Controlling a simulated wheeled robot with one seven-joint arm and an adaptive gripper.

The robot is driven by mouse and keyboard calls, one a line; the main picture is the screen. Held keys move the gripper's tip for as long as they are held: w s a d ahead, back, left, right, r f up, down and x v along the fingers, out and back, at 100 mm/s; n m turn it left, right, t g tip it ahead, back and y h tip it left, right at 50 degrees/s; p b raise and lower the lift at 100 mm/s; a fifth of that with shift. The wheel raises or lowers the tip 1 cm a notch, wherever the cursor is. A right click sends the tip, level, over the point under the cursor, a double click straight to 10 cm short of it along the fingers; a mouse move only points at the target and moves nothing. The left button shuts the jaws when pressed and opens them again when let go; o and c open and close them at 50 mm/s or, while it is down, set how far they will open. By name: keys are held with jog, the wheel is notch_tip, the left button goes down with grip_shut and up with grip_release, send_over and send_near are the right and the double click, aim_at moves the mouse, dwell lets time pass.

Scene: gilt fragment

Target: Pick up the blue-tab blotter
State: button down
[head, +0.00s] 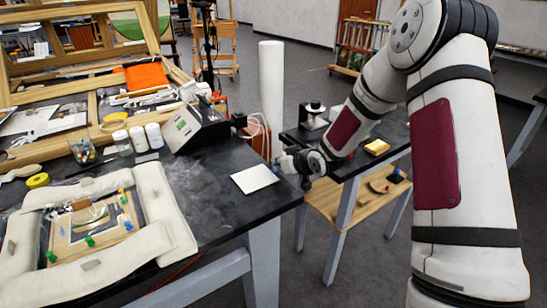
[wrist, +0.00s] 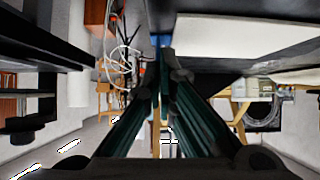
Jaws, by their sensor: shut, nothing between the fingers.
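The blotter (head: 254,179) is a flat white square lying on the black table, close to its right corner. In the wrist view a white slab that looks like the blotter (wrist: 235,38) fills the upper right, and a small blue patch (wrist: 164,41), probably its tab, shows just beyond my fingertips. My gripper (head: 303,171) is at the table's right edge, just right of the blotter. In the wrist view my gripper (wrist: 165,78) has its dark green fingers drawn together, with nothing held. I cannot tell whether the fingertips touch the tab. The tab is not clear in the head view.
Left of the blotter stand a grey instrument (head: 197,124) and white jars (head: 138,138). A padded white frame (head: 165,200) surrounds a gilt panel at front left. A tall white roll (head: 271,95) rises behind. A second table (head: 350,163) stands right, across a gap.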

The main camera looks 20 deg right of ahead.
jog(key=s+d+p, duration=0.4)
jog(key=s+p, duration=0.1)
jog(key=s, duration=0.8)
jog(key=shift+f, duration=0.3)
jog(key=shift+s, duration=0.1)
